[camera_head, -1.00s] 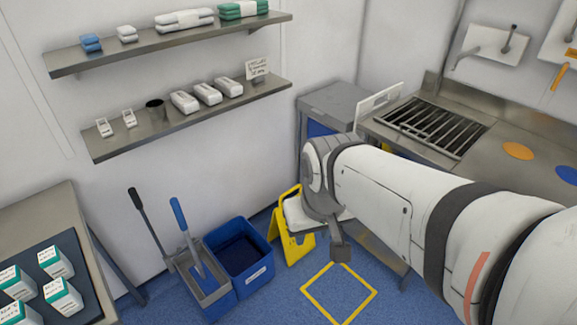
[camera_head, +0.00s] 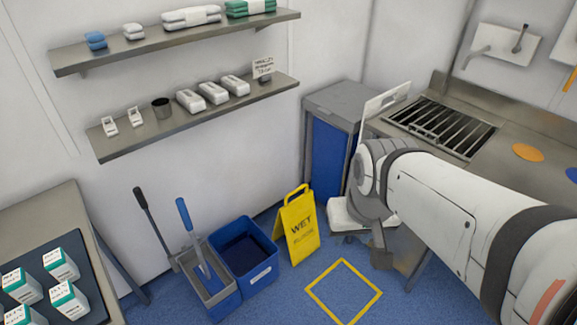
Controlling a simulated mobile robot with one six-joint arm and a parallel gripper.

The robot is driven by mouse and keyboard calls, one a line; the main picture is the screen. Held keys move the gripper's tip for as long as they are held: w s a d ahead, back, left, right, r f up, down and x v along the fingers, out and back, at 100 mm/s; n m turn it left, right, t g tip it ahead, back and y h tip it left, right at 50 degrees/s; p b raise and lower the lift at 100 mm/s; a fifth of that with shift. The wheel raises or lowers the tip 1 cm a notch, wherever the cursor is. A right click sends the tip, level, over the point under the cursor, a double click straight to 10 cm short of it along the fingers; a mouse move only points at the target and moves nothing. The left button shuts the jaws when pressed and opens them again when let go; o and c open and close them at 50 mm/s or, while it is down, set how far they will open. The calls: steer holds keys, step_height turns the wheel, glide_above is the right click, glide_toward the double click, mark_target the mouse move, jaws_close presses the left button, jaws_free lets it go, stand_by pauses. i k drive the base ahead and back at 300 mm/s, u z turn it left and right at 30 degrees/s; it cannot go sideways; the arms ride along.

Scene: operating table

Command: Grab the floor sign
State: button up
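The yellow floor sign (camera_head: 300,228), with dark "WET" lettering, stands upright on the blue floor against the wall, to the right of the blue buckets. It is in full view with a handle opening at its top. My gripper (camera_head: 381,256) is to the right of the sign and apart from it, below the white arm. Only its dark grey end shows, and its fingers are too small and turned away to tell whether it is open or shut. I see nothing clearly held in it.
Blue mop buckets (camera_head: 248,255) with upright handles stand left of the sign. A grey cabinet with a blue front (camera_head: 330,158) stands behind it. A steel sink counter (camera_head: 490,150) is at right. A yellow square outline (camera_head: 344,291) marks clear floor in front.

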mark_target(297, 219)
steer(key=z, duration=2)
steer(key=i, duration=0.95)
steer(key=u, duration=2.65)
steer(key=i, duration=1)
steer(key=z, duration=0.1)
